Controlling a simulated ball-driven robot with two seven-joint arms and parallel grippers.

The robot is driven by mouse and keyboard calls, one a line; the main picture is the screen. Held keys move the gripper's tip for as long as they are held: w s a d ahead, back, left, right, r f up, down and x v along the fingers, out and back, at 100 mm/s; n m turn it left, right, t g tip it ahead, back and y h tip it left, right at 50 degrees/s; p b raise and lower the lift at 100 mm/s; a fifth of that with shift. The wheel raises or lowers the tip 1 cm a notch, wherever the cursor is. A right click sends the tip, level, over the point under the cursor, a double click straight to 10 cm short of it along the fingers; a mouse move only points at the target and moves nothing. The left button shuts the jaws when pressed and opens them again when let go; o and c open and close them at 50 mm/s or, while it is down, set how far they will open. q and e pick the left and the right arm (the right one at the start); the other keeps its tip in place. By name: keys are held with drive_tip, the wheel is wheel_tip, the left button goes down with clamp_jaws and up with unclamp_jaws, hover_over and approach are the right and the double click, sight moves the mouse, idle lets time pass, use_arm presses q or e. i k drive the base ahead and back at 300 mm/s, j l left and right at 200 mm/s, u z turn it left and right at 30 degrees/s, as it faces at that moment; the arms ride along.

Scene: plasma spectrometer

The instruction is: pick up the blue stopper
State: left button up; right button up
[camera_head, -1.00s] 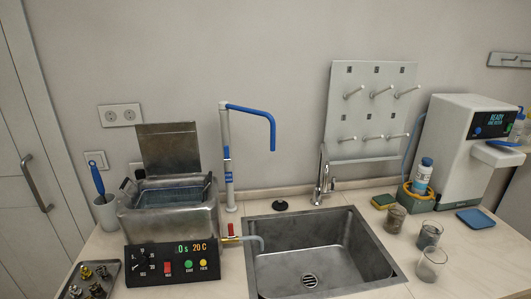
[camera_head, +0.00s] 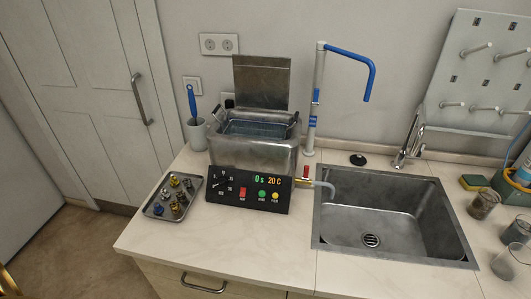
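A small blue piece (camera_head: 158,209), which looks like the blue stopper, sits at the front left corner of a dark metal tray (camera_head: 188,207) on the left end of the counter. Several other small fittings (camera_head: 181,197), some brass-coloured and some dark, stand close to it on the same tray. They are too small to make out in detail.
An open ultrasonic bath (camera_head: 252,152) with a control panel (camera_head: 247,191) stands right of the tray. Behind are a cup (camera_head: 197,134) with a blue-handled brush and a blue-tipped tap (camera_head: 314,100). A sink (camera_head: 392,210) lies to the right. The front counter (camera_head: 240,236) is clear.

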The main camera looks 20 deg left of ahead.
sight(158, 209)
drive_tip(key=u, duration=1.8)
drive_tip(key=z, duration=0.75)
drive_tip(key=j+z, duration=0.3)
drive_tip(key=z, duration=0.15)
drive_tip(key=j+z, duration=0.3)
drive_tip(key=z, duration=0.15)
drive_tip(key=j+z, duration=0.3)
drive_tip(key=z, duration=0.15)
